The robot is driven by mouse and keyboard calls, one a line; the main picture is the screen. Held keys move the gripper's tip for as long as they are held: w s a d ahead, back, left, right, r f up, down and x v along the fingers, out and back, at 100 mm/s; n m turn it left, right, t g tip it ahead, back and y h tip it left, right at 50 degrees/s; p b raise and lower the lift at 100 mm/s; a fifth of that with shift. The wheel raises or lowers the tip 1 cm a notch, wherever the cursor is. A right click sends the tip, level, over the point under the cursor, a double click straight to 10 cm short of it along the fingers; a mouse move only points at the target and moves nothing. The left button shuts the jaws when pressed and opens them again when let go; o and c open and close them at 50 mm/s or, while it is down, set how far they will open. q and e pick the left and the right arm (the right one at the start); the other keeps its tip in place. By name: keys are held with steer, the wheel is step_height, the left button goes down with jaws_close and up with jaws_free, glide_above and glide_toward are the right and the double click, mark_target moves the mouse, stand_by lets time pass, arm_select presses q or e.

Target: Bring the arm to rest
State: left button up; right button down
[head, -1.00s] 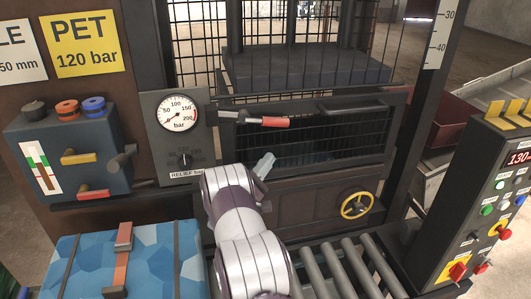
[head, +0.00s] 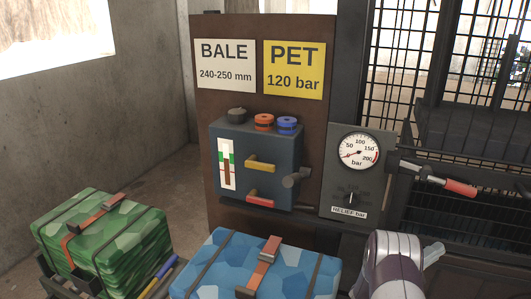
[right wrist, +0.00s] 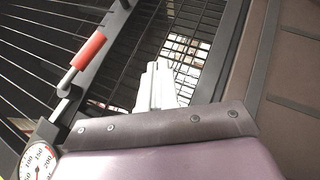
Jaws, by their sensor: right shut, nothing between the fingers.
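My right gripper (head: 434,252) is at the lower right of the head view, in front of the press below the red-handled lever (head: 460,187). In the right wrist view its pale fingers (right wrist: 158,85) are together with nothing between them, and the dark mesh door (right wrist: 185,40) lies beyond. The fingers look apart from the lever, whose red grip (right wrist: 89,49) shows at the left of that view. My left gripper is in neither view.
A pressure gauge (head: 358,151) and a relief knob (head: 351,197) sit left of the lever. A blue box with yellow and red handles (head: 250,183) is on the brown panel. A blue bale (head: 215,265) and a green bale (head: 110,240) stand in front, at the lower left.

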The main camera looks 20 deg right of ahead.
steer(key=w+a+f+t+y, duration=0.2)
steer(key=w+a+t+y, duration=1)
steer(key=w+a, duration=0.4)
steer(key=s+a+g+y, duration=0.1)
steer(key=s+a+y, duration=0.1)
steer(key=a, duration=0.3)
steer(key=s+a+f+g+y, duration=0.1)
steer(key=s+a+y, duration=0.1)
steer(key=a+y, duration=0.2)
steer(key=s+a+f+g+y, duration=0.1)
steer(key=s+a+y, duration=0.1)
steer(key=a, duration=0.6)
steer(key=shift+f+m+y, duration=0.25)
steer(key=shift+m+y, duration=0.15)
steer(key=s+a, duration=0.1)
steer(key=s, duration=0.1)
steer(key=s+a+g+y, duration=0.1)
steer(key=a, duration=0.1)
steer(key=s+a+g, duration=0.1)
steer(key=s, duration=0.1)
steer(key=shift+s+a+f+m, duration=0.25)
steer(key=shift+s+f+m, duration=0.05)
steer(key=shift+s+f, duration=0.05)
steer(key=s+a+m+g+y, duration=0.1)
steer(key=s+a+g, duration=0.2)
steer(key=s, duration=0.9)
steer(key=shift+a+f+m+g, duration=0.2)
steer(key=shift+m+g, duration=0.1)
steer(key=shift+g, duration=0.6)
